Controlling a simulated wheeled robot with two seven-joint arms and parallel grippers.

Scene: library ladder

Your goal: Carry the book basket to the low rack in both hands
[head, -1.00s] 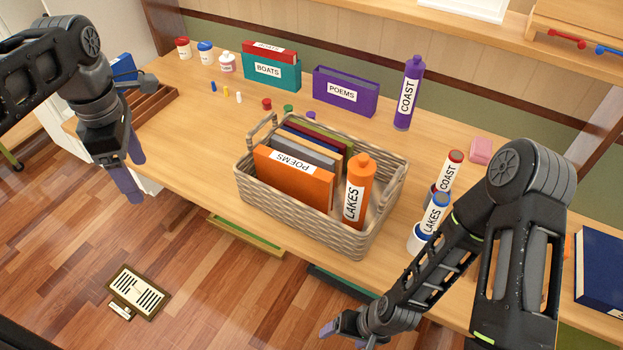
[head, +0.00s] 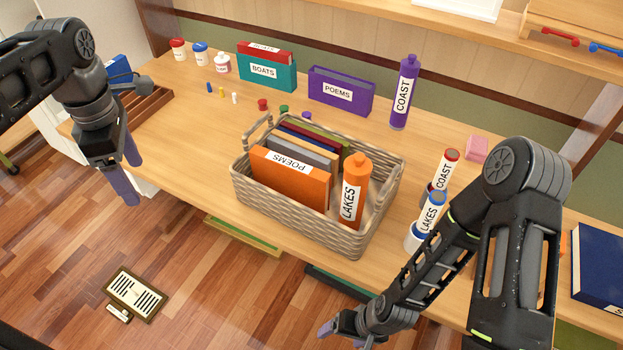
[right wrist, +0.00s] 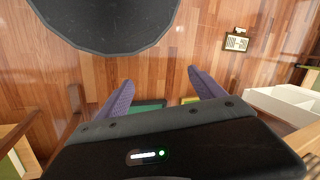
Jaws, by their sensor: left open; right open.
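The wicker book basket (head: 290,217) stands on the wooden table near its front edge. It holds several upright books, with an orange POEMS book (head: 290,180) in front, and an orange LAKES bottle (head: 354,192). A handle stands up at its left end; the right end has a handle too. My left gripper (head: 128,178) hangs open and empty left of the basket, beyond the table's front-left edge. My right gripper (head: 330,328) is low, in front of the table and below the basket, apart from it. In the right wrist view its open fingers (right wrist: 160,95) have nothing between them. I cannot make out a low rack for certain.
COAST (head: 445,169) and LAKES (head: 431,212) tubes stand right of the basket, near my right arm. A purple COAST bottle (head: 404,92), a BOATS box (head: 267,72) and a POEMS box (head: 340,92) stand behind.

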